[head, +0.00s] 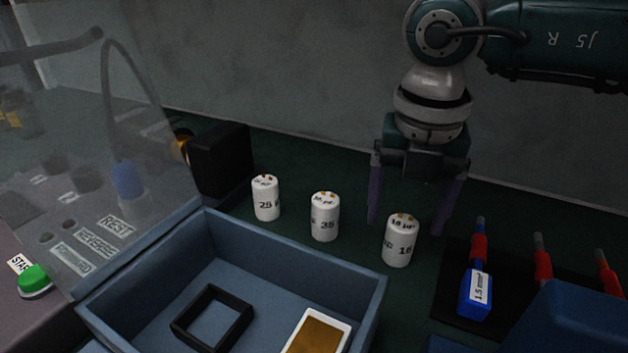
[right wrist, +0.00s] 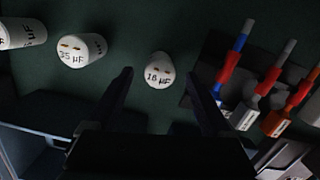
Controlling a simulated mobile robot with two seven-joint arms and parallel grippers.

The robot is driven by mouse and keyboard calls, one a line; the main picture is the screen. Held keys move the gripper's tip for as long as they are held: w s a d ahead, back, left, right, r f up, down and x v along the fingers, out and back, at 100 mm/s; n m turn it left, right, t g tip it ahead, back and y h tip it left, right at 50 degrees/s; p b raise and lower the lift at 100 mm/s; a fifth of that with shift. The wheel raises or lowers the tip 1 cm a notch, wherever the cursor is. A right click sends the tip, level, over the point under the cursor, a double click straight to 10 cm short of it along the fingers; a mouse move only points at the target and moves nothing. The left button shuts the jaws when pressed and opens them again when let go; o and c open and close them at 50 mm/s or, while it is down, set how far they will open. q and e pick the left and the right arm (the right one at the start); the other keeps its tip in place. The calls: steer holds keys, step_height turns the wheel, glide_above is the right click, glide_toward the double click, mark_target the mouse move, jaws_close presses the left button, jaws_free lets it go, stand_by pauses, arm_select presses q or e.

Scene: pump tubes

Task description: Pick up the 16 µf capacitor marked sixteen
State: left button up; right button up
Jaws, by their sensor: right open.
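The white 16 µF capacitor (head: 398,243) stands upright on the dark green table, the rightmost of three white cylinders. In the right wrist view, the 16 µF capacitor (right wrist: 159,72) shows its labelled top with two brass terminals. My right gripper (head: 406,226) points down, open and empty, with its purple fingers behind and to either side of this capacitor in the head view. In the right wrist view, the open right gripper (right wrist: 159,74) has a fingertip on each side of the capacitor, with gaps between. My left gripper is not in view.
The 35 µF capacitor (head: 325,218) and the 25-marked capacitor (head: 266,199) stand to the left. A blue-grey tray (head: 365,314) lies in front, holding a black frame (head: 184,334) and a white-edged piece. Screwdriver-like tools, one blue and red (head: 476,285), lie right on a black mat.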

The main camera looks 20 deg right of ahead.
mark_target(404, 223)
step_height(404, 223, down, 3)
steer(key=shift+w+d, duration=0.1)
steer(key=shift+w, duration=0.05)
jaws_close()
stand_by(0.6)
